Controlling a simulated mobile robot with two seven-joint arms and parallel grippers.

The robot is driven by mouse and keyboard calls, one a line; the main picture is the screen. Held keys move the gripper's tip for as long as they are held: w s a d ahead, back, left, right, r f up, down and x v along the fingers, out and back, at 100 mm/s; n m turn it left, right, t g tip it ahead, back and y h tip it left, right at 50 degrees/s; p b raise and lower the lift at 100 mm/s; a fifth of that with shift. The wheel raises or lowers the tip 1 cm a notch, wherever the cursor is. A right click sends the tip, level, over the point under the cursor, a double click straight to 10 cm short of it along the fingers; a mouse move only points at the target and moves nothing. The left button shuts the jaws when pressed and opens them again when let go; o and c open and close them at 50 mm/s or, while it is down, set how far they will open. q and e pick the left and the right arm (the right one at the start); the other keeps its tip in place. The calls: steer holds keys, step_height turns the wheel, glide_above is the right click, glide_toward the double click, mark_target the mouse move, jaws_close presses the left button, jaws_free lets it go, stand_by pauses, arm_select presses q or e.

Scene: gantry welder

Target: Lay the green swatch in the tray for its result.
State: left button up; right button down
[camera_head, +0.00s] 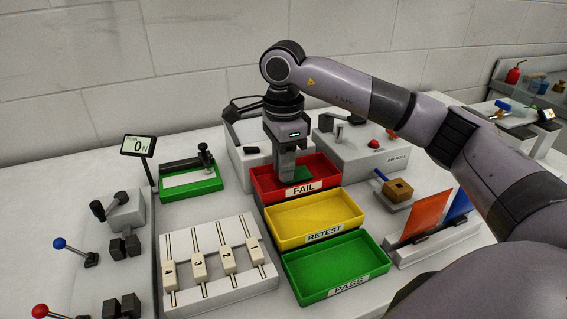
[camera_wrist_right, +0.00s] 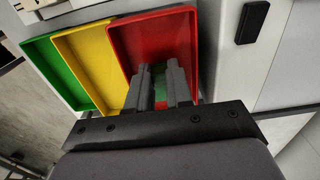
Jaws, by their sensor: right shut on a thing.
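My right gripper (camera_head: 286,177) points down into the red FAIL tray (camera_head: 331,180), at the back of a row of three trays. It is shut on the green swatch (camera_head: 303,174), which shows low inside the red tray beside the fingers. In the right wrist view the fingers (camera_wrist_right: 161,86) reach over the red tray (camera_wrist_right: 150,37), with green between and beside them. Whether the swatch touches the tray floor is hard to tell. The yellow RETEST tray (camera_head: 318,215) and the green PASS tray (camera_head: 337,268) look empty. My left gripper is not in view.
A force display (camera_head: 138,146) reads 0 N. A numbered slider block (camera_head: 219,286) stands left of the trays. An orange swatch (camera_head: 426,216) and a blue one (camera_head: 459,205) stand in a rack on the right. A grey machine with a red button (camera_head: 374,143) stands behind.

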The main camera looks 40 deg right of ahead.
steer(key=shift+r, duration=0.1)
steer(key=shift+f+b, duration=0.4)
steer(key=shift+f, duration=0.25)
steer(key=c, duration=1)
jaws_free()
steer(key=shift+c, duration=0.2)
steer(key=shift+r, duration=0.15)
